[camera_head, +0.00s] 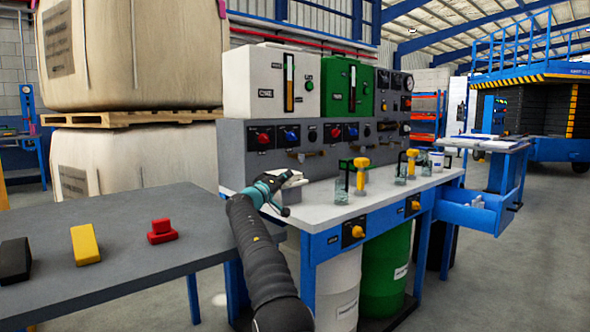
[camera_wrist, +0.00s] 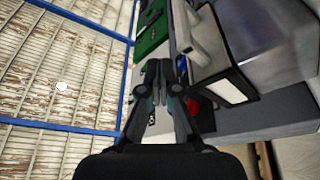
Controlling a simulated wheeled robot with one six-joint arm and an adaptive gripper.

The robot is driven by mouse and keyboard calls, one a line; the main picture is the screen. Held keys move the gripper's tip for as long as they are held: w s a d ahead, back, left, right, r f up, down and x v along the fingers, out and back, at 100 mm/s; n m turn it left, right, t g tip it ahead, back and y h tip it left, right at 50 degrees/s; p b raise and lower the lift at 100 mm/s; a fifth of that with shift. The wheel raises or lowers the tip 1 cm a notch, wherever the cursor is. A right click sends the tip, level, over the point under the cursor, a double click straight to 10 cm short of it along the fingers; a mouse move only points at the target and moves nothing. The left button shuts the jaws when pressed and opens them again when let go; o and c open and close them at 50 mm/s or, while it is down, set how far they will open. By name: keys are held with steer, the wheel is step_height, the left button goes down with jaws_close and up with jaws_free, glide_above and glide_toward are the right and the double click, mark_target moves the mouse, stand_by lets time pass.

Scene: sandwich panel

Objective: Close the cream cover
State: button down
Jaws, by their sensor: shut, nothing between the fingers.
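A cream-white piece (camera_head: 290,178), which looks like the cover, stands tilted at the near left end of the white worktop (camera_head: 345,197), partly hidden by my gripper. How far open it is cannot be told. My gripper (camera_head: 282,207) is beside it in the head view, its fingers small and partly hidden. In the wrist view my gripper (camera_wrist: 166,72) has its fingers together with nothing between them. A pale bar (camera_wrist: 197,35) and a white panel with a dark edge (camera_wrist: 231,86) lie just right of the fingertips there. Contact with the fingers cannot be told.
A grey control panel (camera_head: 232,153) with knobs, a white tank (camera_head: 259,83) and a green tank (camera_head: 340,84) rise behind the worktop. A grey table (camera_head: 110,245) with black, yellow and red blocks stands left. An open blue drawer (camera_head: 472,210) juts out right.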

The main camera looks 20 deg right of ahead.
steer(key=shift+s+d+f, duration=0.1)
steer(key=shift+f, duration=0.05)
stand_by(0.3)
steer(key=a+r+v, duration=0.1)
steer(key=r+v, duration=0.2)
steer(key=v, duration=1.1)
steer(key=s+d+f+g+y+p, duration=0.1)
steer(key=s+d+g+y, duration=0.3)
steer(key=s, duration=0.8)
steer(key=s+d+f+g+y+p, duration=0.15)
steer(key=s+d, duration=0.45)
steer(key=s, duration=0.6)
steer(key=s+a+f+y, duration=0.3)
steer(key=s+f, duration=0.2)
steer(key=s, duration=0.6)
steer(key=s+a+f+g+y, duration=0.1)
steer(key=s+a+f+y, duration=0.2)
steer(key=s, duration=0.7)
steer(key=s+a+f+y, duration=0.4)
steer(key=s+f, duration=0.3)
steer(key=s, duration=0.4)
steer(key=shift+s+f+n+g+y, duration=0.3)
steer(key=shift+f+n+g+y, duration=0.05)
steer(key=shift+f+n+y, duration=0.1)
